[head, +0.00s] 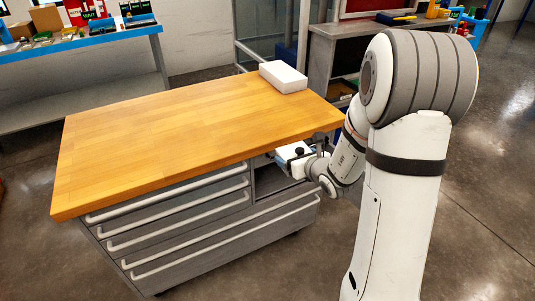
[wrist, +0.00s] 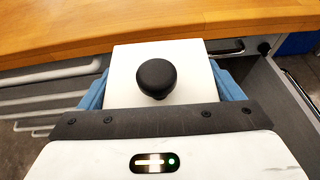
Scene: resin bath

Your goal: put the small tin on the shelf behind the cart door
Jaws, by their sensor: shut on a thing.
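The small tin (wrist: 195,70) looks like a white square block with a round black knob on top. In the wrist view it sits between the blue fingers of my gripper (wrist: 161,86), which is shut on it. In the head view my gripper (head: 289,154) is low at the cart's front right, just under the worktop edge, by the open compartment. The cart (head: 170,130) has a wooden top and grey drawers. The shelf compartment (head: 270,180) shows only in part behind my arm. A grey panel (wrist: 287,98), apparently the open cart door, stands out at the right.
A white box (head: 283,76) lies on the cart top near the back right corner. Drawer handles (head: 175,215) stick out along the front. The wooden edge overhangs close ahead of the tin. A workbench (head: 85,40) stands back left; floor around the cart is clear.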

